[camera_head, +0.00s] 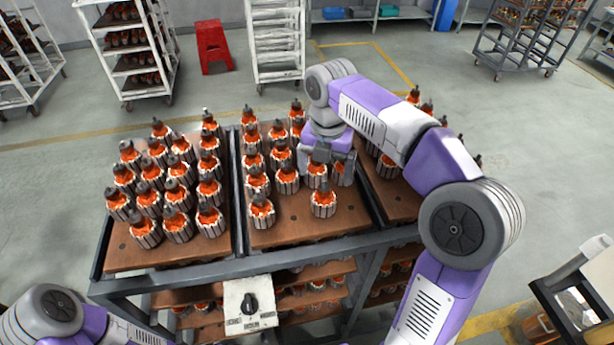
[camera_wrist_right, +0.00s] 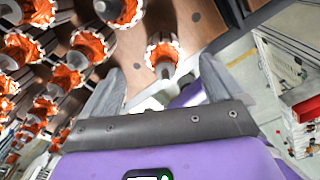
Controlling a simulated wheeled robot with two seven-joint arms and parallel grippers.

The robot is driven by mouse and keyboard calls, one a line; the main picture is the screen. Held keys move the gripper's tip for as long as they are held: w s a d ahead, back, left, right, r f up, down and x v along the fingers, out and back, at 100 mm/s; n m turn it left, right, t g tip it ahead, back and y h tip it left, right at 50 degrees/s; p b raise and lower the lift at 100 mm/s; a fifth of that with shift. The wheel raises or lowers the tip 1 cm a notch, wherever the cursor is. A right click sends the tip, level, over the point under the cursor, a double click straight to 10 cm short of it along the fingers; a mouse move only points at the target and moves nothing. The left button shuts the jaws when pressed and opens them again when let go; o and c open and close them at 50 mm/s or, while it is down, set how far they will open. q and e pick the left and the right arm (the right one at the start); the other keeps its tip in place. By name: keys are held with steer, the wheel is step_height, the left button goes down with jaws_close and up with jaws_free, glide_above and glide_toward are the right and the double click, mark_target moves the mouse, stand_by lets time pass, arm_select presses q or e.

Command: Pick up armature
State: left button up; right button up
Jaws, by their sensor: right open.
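Many armatures with orange windings, pale segmented bodies and dark shafts stand upright on brown boards. One armature (camera_head: 323,203) stands near the front of the middle board (camera_head: 290,228), with bare board around it. My right gripper (camera_head: 327,160) is over that board, just behind and above this armature. In the right wrist view, my open right gripper (camera_wrist_right: 160,85) has an armature (camera_wrist_right: 162,55) in the gap between its fingers, without visible contact. The right gripper partly hides armatures behind it in the head view. My left arm shows at the lower left, but its gripper is out of frame.
Other armatures crowd the left board (camera_head: 120,258) and the right board (camera_head: 393,203). The boards sit in a grey metal rack (camera_head: 200,278) with loaded lower shelves. A white control box (camera_head: 250,304) is on its front. A red stool (camera_head: 213,47) stands behind.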

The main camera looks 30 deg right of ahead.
mark_target(325, 186)
steer(key=f, duration=0.2)
steer(key=s+f, duration=0.1)
steer(key=f, duration=0.4)
steer(key=shift+s+a+b, duration=0.25)
steer(key=shift+a+b, duration=0.05)
steer(key=shift+b, duration=0.05)
steer(key=shift+w, duration=0.1)
jaws_close()
step_height(325, 186, up, 10)
steer(key=shift+r+p, duration=0.1)
steer(key=shift+p, duration=0.55)
